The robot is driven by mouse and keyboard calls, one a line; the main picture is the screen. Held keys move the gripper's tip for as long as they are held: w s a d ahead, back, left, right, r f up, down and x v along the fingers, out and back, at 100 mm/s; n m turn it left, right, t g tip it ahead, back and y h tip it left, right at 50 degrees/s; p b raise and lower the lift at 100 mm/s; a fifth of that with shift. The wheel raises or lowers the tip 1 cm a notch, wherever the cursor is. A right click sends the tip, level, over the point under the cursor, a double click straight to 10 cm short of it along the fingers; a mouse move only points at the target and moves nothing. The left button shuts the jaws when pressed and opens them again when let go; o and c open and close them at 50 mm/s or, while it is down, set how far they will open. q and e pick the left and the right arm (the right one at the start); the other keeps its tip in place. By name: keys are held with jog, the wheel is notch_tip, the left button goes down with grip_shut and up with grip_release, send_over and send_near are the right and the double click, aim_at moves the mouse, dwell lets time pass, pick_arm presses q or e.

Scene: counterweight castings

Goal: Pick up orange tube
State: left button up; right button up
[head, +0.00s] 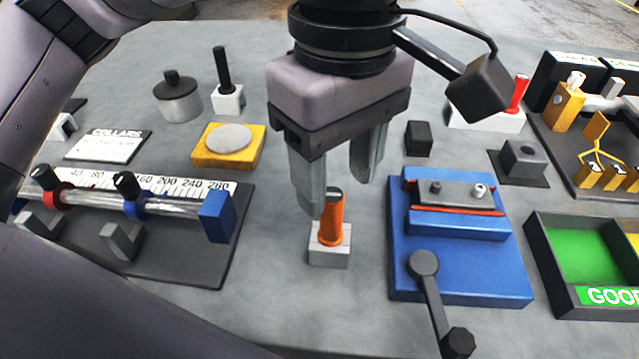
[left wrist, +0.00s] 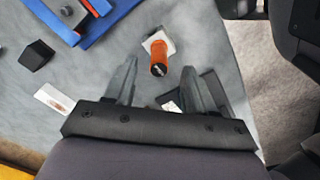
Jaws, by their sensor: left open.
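The orange tube (head: 332,222) stands upright in a small light grey block (head: 329,252) near the middle of the table's front. It has a dark top end. My left gripper (head: 340,190) is open above the tube, with one finger beside its upper left in the head view. In the left wrist view the orange tube (left wrist: 159,56) shows ahead of and between the two open fingers (left wrist: 158,78), with the block (left wrist: 158,42) behind it. The fingers do not grip it. My right gripper is not in view.
A blue clamp fixture (head: 460,262) with a black crank stands right of the tube. A rod with collars on a dark scale base (head: 190,262) lies left. A green-floored tray (head: 550,290) is at far right. A small black block (head: 419,137) stands behind.

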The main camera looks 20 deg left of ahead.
aim_at(331, 216)
pick_arm(q)
jog(key=shift+w+a, duration=0.25)
jog(key=shift+w, duration=0.05)
notch_tip(331, 216, down, 7)
jog(key=shift+s+f, duration=0.1)
jog(key=shift+s, duration=0.05)
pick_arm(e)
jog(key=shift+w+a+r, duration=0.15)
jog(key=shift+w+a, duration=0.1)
pick_arm(q)
grip_shut()
